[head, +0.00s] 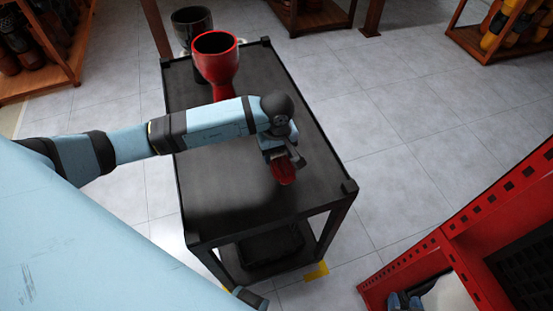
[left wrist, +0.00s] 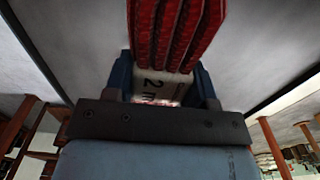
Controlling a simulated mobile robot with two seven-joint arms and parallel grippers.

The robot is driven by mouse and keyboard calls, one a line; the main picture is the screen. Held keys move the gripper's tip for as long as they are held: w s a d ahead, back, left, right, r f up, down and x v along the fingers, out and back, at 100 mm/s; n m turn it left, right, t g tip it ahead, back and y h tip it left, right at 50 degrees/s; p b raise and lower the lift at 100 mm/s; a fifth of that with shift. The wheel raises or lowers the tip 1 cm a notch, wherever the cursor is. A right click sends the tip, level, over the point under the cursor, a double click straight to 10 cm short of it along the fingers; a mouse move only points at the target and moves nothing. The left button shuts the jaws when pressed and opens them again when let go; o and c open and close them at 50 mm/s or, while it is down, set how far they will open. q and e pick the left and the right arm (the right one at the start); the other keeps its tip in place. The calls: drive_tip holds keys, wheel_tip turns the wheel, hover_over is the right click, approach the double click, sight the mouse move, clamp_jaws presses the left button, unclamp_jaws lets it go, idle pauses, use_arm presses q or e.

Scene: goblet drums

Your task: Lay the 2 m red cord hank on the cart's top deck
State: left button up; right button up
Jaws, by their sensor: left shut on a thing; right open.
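The red cord hank (head: 284,172) hangs from my left gripper (head: 280,155) over the front right part of the cart's black top deck (head: 225,190). In the left wrist view, the hank (left wrist: 168,35) shows as several red braided strands, with a pale tag (left wrist: 155,85) marked "2 m" between the blue fingers. My left gripper is shut on it. I cannot tell whether the hank touches the deck. What appears to be my right gripper (head: 404,300) is at the bottom edge, by the red cabinet, partly cut off.
A red goblet drum (head: 217,65) and a black one (head: 190,25) stand at the cart's far end. The deck's front half is bare. A red cabinet (head: 440,250) stands at lower right. Wooden shelves with drums stand at the back corners. Tiled floor lies open right of the cart.

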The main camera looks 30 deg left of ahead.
use_arm(q)
wheel_tip(320, 180, down, 4)
drive_tip(key=shift+f, duration=0.25)
drive_tip(key=shift+f, duration=0.25)
drive_tip(key=o, duration=0.9)
drive_tip(key=shift+r, duration=0.1)
drive_tip(key=shift+o, duration=0.2)
drive_tip(key=shift+r, duration=0.1)
